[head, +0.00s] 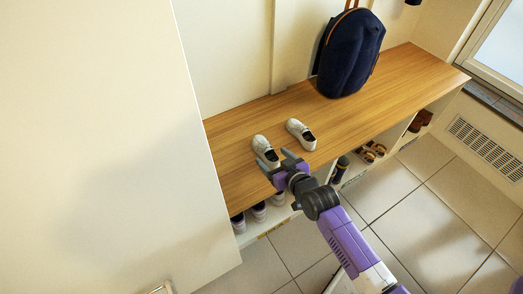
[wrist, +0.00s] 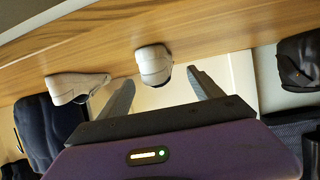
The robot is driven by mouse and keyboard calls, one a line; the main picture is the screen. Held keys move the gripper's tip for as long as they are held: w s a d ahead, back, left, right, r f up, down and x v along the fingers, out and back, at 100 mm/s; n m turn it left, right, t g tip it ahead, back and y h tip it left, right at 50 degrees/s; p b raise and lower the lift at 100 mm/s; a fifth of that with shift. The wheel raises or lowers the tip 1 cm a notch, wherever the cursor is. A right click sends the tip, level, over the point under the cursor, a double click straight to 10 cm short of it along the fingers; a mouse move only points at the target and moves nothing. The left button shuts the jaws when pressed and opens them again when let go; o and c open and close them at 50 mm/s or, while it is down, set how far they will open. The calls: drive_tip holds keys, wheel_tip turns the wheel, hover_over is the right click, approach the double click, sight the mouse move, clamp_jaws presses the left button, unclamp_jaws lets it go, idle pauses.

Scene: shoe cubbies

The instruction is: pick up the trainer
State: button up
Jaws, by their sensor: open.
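Two white trainers with dark openings stand on the wooden bench top in the head view, a left trainer (head: 262,145) and a right trainer (head: 299,130). My gripper (head: 276,160) is open at the bench's front edge, right by the near end of the left trainer. In the wrist view, one trainer (wrist: 154,63) shows end-on, in line with the gap between my open fingers (wrist: 160,78) and just past their tips. The other trainer (wrist: 76,86) lies to the left, outside the fingers. Nothing is held.
A navy backpack (head: 350,55) stands farther right on the bench (head: 405,75). Cubbies below hold sneakers (head: 259,211), sandals (head: 372,152) and brown shoes (head: 420,121). A tall pale panel (head: 100,140) closes the left side. Tiled floor (head: 440,210) is open at right.

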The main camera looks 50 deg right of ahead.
sight(267, 151)
drive_tip(key=b+x, duration=0.2)
drive_tip(key=x, duration=0.3)
drive_tip(key=shift+w+d, duration=0.3)
drive_tip(key=shift+c, duration=0.4)
drive_tip(key=c, duration=1.4)
drive_tip(key=shift+o, duration=0.2)
